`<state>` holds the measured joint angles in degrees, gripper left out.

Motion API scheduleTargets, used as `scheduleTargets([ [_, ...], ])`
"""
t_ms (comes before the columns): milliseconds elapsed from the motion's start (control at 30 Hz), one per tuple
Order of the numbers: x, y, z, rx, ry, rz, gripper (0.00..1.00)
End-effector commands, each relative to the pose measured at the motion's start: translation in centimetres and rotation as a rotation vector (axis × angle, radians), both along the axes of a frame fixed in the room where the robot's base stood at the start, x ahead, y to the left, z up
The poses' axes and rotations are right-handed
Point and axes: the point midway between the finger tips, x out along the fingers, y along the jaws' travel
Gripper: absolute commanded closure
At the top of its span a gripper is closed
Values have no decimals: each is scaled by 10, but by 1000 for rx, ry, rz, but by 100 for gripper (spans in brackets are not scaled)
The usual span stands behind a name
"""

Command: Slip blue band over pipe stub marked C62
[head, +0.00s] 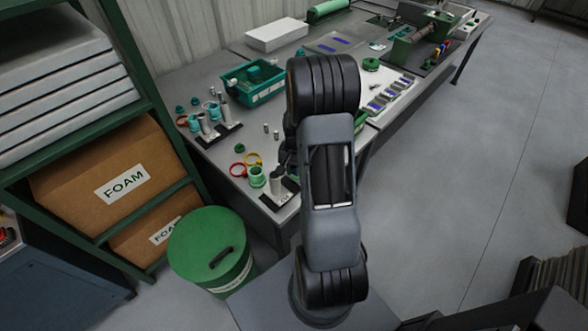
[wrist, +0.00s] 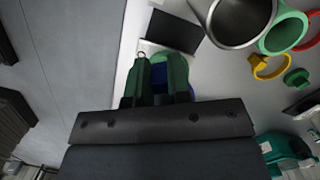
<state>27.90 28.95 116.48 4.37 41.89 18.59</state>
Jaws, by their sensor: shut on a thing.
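My gripper (wrist: 162,72) is shut on the blue band (wrist: 158,76), of which only a little blue shows between the green fingers in the wrist view. In the head view my arm hides the gripper's fingers and the band. A grey metal pipe stub (head: 277,184) stands upright on a black base (head: 268,202) near the bench's front edge. Its open mouth (wrist: 244,18) shows at the top right of the wrist view, to the right of the fingers and apart from them. I cannot read any C62 marking on it.
Beside the stub are a light green sleeve (head: 257,177), a red ring (head: 237,170), a yellow ring (wrist: 268,67) and a green knob (wrist: 297,77). Further back are more stubs (head: 207,126) and a green bin (head: 254,82). A green drum (head: 210,245) stands by the bench.

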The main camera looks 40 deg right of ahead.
Motion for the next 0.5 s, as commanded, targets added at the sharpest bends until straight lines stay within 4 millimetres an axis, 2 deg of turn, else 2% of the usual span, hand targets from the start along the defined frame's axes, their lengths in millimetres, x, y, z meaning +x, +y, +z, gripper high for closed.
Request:
scheduleTargets([
  [500, 0, 0, -9, 0, 0, 0, 100],
])
